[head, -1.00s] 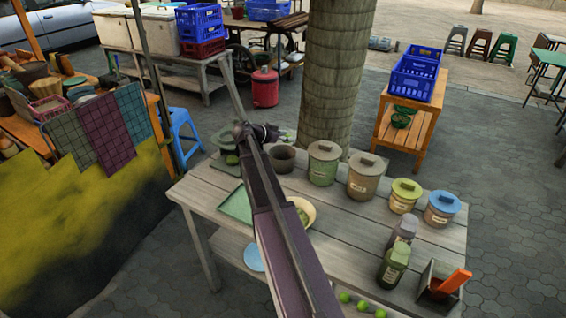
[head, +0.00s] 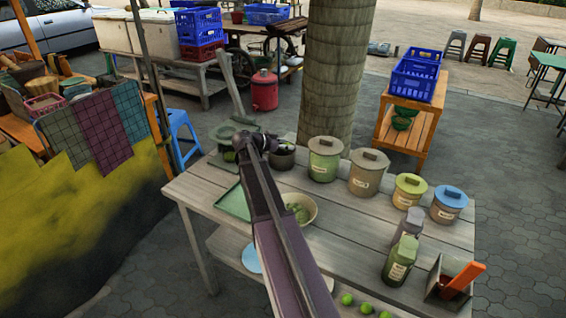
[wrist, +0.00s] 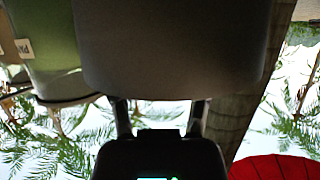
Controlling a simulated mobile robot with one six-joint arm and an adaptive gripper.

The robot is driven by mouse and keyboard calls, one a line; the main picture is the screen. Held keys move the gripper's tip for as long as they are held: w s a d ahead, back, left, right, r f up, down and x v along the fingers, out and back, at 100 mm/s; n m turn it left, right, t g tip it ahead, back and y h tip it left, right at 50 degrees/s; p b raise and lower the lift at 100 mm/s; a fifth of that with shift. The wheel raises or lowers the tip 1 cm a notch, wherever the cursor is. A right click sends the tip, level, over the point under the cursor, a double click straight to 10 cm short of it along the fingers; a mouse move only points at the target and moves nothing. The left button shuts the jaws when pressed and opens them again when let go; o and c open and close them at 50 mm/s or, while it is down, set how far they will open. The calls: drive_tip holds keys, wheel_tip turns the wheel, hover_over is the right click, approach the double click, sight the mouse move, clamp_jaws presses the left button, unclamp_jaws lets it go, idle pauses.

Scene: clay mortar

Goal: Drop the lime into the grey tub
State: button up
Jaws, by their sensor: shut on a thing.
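The grey tub (head: 283,160) stands on the wooden table, left of the lidded canisters. It also fills the top middle of the upside-down wrist view (wrist: 175,45). My gripper (head: 284,146) is at the tub's mouth in the head view. In the wrist view its fingers (wrist: 160,108) run behind the tub's near wall, so their tips are hidden. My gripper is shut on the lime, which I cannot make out. Other loose limes (head: 347,299) lie at the table's front edge.
A green canister (head: 324,160) stands close right of the tub, with more lidded canisters beyond. A pale bowl (head: 312,212) of green pieces and a green tray (head: 233,203) lie in front. Two bottles (head: 399,262) and a box with an orange handle (head: 465,279) stand at right.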

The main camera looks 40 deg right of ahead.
drive_tip(key=shift+f, duration=0.2)
drive_tip(key=o, duration=1.3)
drive_tip(key=shift+r, duration=0.1)
